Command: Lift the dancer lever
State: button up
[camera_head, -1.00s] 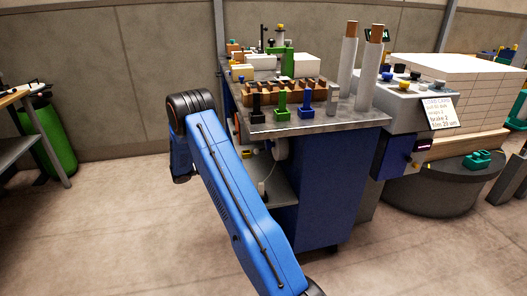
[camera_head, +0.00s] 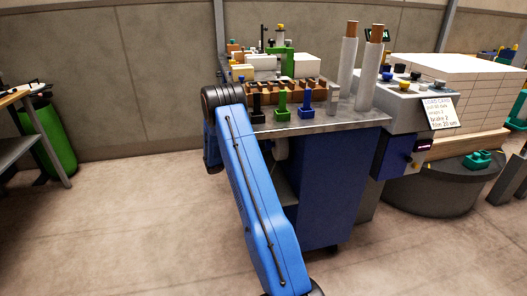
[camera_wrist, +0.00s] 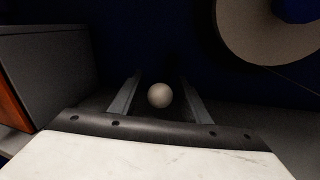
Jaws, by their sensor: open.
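In the wrist view, a pale round knob (camera_wrist: 160,95) shows between the two fingers of my gripper (camera_wrist: 160,82). It looks like the end of the dancer lever; the rest of the lever is hidden or too dark to make out. The fingers are open, with a gap on each side of the knob, and I cannot see any contact. In the head view my blue arm reaches to the blue cabinet (camera_head: 325,190), and my gripper and the knob are hidden behind the arm.
A pale film roll (camera_wrist: 262,28) is close by at the upper right of the wrist view. A grey box-like part (camera_wrist: 55,75) stands at the left. The cabinet's grey top (camera_head: 345,121) overhangs the work area and carries coloured blocks.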

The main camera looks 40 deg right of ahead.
jog(key=shift+s+d, duration=0.25)
jog(key=shift+d, duration=0.4)
jog(key=shift+c, duration=0.6)
grip_shut()
